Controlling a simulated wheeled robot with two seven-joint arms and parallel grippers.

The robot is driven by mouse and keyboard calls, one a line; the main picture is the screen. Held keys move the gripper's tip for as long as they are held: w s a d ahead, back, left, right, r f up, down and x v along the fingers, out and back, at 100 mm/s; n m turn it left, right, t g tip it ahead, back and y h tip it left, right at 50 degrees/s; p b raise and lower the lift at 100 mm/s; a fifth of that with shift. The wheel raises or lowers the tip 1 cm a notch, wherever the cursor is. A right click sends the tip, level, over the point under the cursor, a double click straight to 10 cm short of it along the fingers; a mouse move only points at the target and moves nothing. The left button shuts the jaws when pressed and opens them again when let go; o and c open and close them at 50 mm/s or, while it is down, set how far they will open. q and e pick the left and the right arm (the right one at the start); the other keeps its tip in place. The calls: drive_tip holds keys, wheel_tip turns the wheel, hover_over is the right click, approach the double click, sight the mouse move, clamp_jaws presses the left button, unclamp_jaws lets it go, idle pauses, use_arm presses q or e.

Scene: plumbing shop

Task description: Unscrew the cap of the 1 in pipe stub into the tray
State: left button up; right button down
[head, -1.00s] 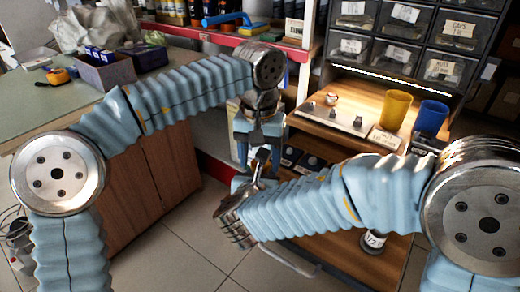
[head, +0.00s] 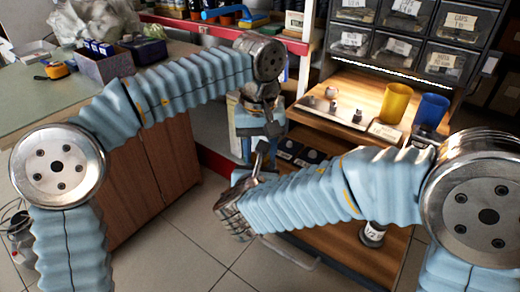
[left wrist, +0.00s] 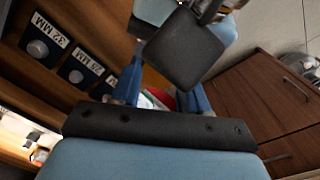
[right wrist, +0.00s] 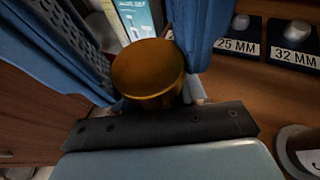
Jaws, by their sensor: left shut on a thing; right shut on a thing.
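My left gripper (left wrist: 160,98) points down from above and my right gripper (right wrist: 157,95) meets it from below, close in front of the shelf unit. In the right wrist view a brass-coloured round cap (right wrist: 147,73) sits between the right fingers. In the left wrist view a small white, green and red patch, apparently part of the pipe stub (left wrist: 158,97), shows between the left fingers. A dark block of my right wrist hides most of it. In the head view the arms cover the held parts, and the joint between them cannot be seen. I cannot pick out the tray for certain.
The wooden shelf holds small metal fittings (head: 333,106), a yellow cup (head: 396,103) and a blue cup (head: 430,112). A stub labelled 1/2 (head: 372,234) stands on the lower shelf beneath my right arm. A wooden cabinet (head: 145,190) is at left; floor lies between.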

use_arm(q)
drive_tip(key=o, duration=1.2)
drive_tip(key=shift+c, duration=0.2)
use_arm(e)
drive_tip(key=shift+f, duration=0.1)
use_arm(q)
drive_tip(key=shift+r, duration=0.1)
wheel_tip(320, 180, up, 4)
drive_tip(key=shift+r, duration=0.2)
drive_tip(key=shift+c, duration=0.5)
wheel_tip(320, 180, up, 3)
drive_tip(key=m, duration=0.2)
drive_tip(key=shift+f+m, duration=0.1)
drive_tip(key=shift+m, duration=0.6)
wheel_tip(320, 180, down, 7)
drive_tip(key=shift+f, duration=0.2)
